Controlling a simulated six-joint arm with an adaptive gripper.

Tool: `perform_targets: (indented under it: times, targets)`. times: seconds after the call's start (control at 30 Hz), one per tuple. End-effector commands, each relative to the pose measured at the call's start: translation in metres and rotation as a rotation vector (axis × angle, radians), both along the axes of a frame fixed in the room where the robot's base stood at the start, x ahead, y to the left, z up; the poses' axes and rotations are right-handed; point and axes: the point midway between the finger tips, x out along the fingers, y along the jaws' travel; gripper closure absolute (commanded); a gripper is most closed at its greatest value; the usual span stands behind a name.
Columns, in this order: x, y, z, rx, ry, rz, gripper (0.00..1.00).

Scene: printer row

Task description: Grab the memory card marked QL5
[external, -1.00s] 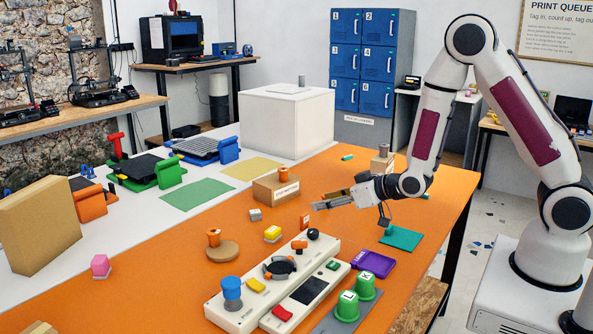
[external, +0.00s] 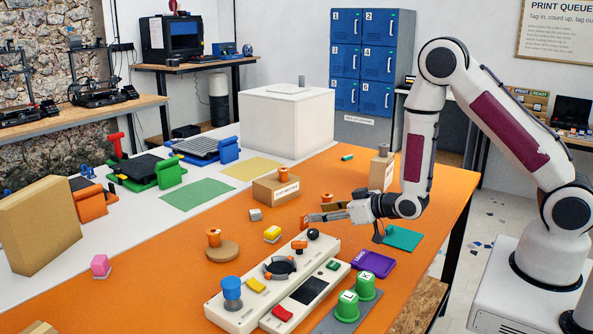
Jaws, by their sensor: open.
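No QL5 marking is readable in this view, so I cannot tell for sure which piece is the memory card. A small upright orange-red piece (external: 304,222) stands on the orange table, right at the tips of my gripper. My gripper (external: 316,216) is open, stretched low over the table and pointing left. I cannot tell whether the small piece is between the fingers or just beyond them.
A white console (external: 245,308) with buttons and a knob lies in front of my gripper. A cardboard box (external: 276,189) stands behind it, a teal mat (external: 404,238) to its right. A purple tray (external: 374,263) and green cups (external: 347,306) are nearer the camera.

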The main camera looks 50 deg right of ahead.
Motion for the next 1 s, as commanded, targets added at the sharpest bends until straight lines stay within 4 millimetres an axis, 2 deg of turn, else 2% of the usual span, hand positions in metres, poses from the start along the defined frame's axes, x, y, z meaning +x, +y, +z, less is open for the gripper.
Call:
perform_targets:
  times: [0.3, 0.77, 1.0]
  targets:
    - [0.017, 0.001, -0.008, 0.0, 0.0, 0.0, 0.57]
    - [0.021, 0.001, -0.009, 0.0, 0.0, 0.0, 0.57]
    - [0.038, 0.002, -0.019, 0.0, 0.0, 0.0, 0.57]
